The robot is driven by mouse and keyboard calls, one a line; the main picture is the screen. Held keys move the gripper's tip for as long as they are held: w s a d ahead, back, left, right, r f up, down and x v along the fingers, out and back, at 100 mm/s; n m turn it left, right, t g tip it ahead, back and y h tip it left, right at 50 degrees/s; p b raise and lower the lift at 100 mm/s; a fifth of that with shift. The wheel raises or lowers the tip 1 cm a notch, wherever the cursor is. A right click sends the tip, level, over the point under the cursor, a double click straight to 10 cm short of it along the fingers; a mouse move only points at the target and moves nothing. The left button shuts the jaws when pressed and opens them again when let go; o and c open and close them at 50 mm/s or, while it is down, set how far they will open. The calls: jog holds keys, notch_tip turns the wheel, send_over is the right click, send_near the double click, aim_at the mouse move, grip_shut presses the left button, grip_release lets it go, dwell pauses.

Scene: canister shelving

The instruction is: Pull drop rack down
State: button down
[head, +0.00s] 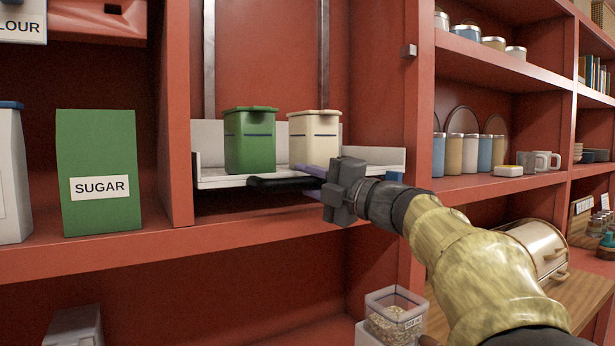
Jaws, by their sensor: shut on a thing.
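The drop rack (222,180) is a white tray hung between two grey vertical rails (324,60) inside a red shelf bay. It sits low in the bay, close to the shelf board. A green canister (250,142) and a cream canister (314,140) stand upright on it. A black handle (268,184) runs along its front edge. My gripper (312,184) reaches in from the right and is shut on the handle's right part. The fingers are partly hidden by the gripper body.
A green sugar bag (98,170) and a white container (12,175) stand on the shelf at left. A red upright post (419,110) stands right of the bay. A clear bin (394,314) stands below my arm.

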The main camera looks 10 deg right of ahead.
jog(key=shift+w+f+b, duration=0.1)
jog(key=shift+f+b, duration=0.25)
jog(key=shift+f, duration=0.7)
jog(key=c, duration=1.2)
grip_release()
jog(key=shift+c, duration=0.2)
jog(key=shift+r, duration=0.1)
jog(key=shift+s+d, duration=0.1)
jog(key=shift+s, duration=0.1)
jog(key=b+v, duration=0.3)
jog(key=v, duration=1.4)
jog(key=shift+w, duration=0.1)
